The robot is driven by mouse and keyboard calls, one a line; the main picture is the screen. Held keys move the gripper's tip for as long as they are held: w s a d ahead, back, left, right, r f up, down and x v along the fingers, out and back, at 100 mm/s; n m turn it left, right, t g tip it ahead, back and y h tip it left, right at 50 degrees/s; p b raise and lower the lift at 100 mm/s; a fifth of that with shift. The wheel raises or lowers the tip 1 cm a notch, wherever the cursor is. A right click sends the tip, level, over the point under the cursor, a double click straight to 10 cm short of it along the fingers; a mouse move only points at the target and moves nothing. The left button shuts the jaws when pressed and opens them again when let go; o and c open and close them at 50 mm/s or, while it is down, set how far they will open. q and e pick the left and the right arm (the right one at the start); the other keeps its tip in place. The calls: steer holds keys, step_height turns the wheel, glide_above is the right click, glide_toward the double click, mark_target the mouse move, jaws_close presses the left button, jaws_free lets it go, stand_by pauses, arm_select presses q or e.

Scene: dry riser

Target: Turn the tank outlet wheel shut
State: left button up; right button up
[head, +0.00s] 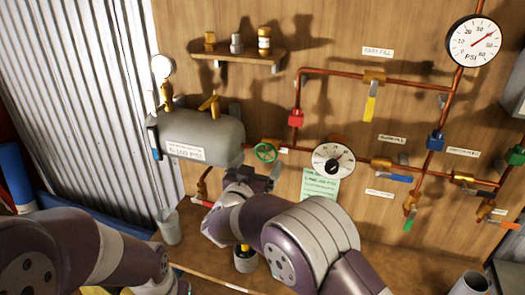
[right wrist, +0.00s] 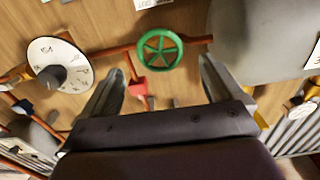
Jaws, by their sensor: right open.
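The tank outlet wheel is a small green spoked handwheel (head: 265,152) on the copper pipe just right of the grey tank (head: 205,135). It also shows in the right wrist view (right wrist: 159,49), upright in the gap beyond my fingertips. My right gripper (right wrist: 161,72) is open and empty, its two fingers apart on either side of the wheel's line, not touching it. In the head view the right gripper (head: 254,176) is just below the wheel, partly hidden by its own arm. My left arm crosses the lower left; its gripper does not show clearly.
A white dial (head: 333,159) sits right of the wheel, with a red valve handle (head: 296,117) above. A pressure gauge (head: 474,41) is at the upper right. Several coloured valve levers line the pipes at right. A small shelf (head: 237,58) with fittings hangs above. A cup (head: 169,226) stands on the bench.

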mark_target(265, 153)
steer(key=x, duration=0.3)
steer(key=shift+r+p, duration=0.1)
steer(key=shift+p, duration=0.2)
steer(key=shift+w, duration=0.35)
steer(key=shift+d, duration=0.1)
